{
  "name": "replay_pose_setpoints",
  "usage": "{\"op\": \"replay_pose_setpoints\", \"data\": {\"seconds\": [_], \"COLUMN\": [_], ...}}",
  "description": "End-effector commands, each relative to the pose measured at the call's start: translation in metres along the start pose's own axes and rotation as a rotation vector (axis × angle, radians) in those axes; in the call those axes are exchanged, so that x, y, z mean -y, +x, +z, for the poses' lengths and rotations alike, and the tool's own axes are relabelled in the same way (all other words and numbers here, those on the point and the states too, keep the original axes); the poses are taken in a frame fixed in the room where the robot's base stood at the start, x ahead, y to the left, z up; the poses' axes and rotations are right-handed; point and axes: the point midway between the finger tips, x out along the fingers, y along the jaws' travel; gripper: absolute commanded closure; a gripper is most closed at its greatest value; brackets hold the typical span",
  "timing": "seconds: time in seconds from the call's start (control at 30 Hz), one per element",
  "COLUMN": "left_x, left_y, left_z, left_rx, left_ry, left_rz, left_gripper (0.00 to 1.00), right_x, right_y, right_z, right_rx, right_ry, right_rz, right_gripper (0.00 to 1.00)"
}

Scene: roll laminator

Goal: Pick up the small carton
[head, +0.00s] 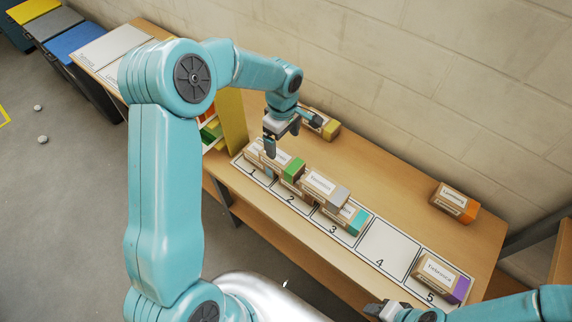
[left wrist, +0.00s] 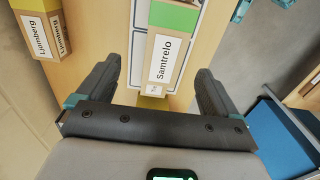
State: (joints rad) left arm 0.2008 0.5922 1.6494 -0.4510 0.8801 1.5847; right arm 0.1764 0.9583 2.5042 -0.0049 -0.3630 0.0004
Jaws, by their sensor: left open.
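Several labelled cartons are in view, and I cannot tell from size alone which is the small carton. A green-ended carton (head: 291,169) marked "Samtrelo" lies at slots 1 and 2; in the left wrist view this carton (left wrist: 165,58) shows between my open fingers, not gripped. My left gripper (head: 291,131) is open and empty above the row's left end. A grey-ended carton (head: 322,187) and a teal-ended carton (head: 352,218) lie close together near slot 3. My right gripper (head: 398,312) is partly in view at the bottom edge; its jaws are unclear.
A yellow-ended carton (head: 326,126) lies behind the left gripper; it also shows in the left wrist view (left wrist: 38,30). An orange-ended carton (head: 455,202) stands near the wall, and a purple-ended carton (head: 441,279) on slot 5. Slot 4 (head: 388,249) is bare.

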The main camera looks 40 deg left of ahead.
Motion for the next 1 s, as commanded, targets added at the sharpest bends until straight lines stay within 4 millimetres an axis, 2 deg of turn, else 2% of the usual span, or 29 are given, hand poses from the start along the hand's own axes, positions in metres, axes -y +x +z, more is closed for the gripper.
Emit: {"op": "replay_pose_setpoints", "data": {"seconds": [0.03,0.1,0.37,0.63,0.87,0.9,0.97,1.0], "left_x": [0.001,0.0,-0.002,-0.001,-0.001,-0.001,-0.001,-0.001], "left_y": [0.016,0.025,0.04,0.082,0.085,0.084,0.084,0.084], "left_z": [0.0,0.001,0.004,0.006,0.006,0.006,0.006,0.006], "left_rx": [0.001,0.0,0.0,0.0,0.0,0.0,0.0,0.0], "left_ry": [0.001,0.002,0.005,0.006,0.006,0.006,0.006,0.006], "left_rz": [-0.002,-0.002,-0.001,-0.001,0.001,0.001,0.001,0.001], "left_gripper": [0.06,0.06,0.06,0.06,0.06,0.1,0.29,0.42], "right_x": [-0.004,-0.005,-0.007,-0.012,-0.012,-0.012,-0.012,-0.012], "right_y": [0.01,0.014,0.018,0.033,0.032,0.032,0.032,0.032], "right_z": [0.0,0.0,0.0,-0.001,-0.001,-0.001,-0.001,-0.001], "right_rx": [0.0,0.0,0.0,0.0,0.0,0.0,0.0,0.0], "right_ry": [0.0,0.0,-0.001,0.0,0.0,0.0,0.0,0.0], "right_rz": [0.0,0.0,0.0,0.0,0.0,0.0,0.0,0.0], "right_gripper": [0.57,0.57,0.57,0.57,0.57,0.57,0.57,0.57]}}
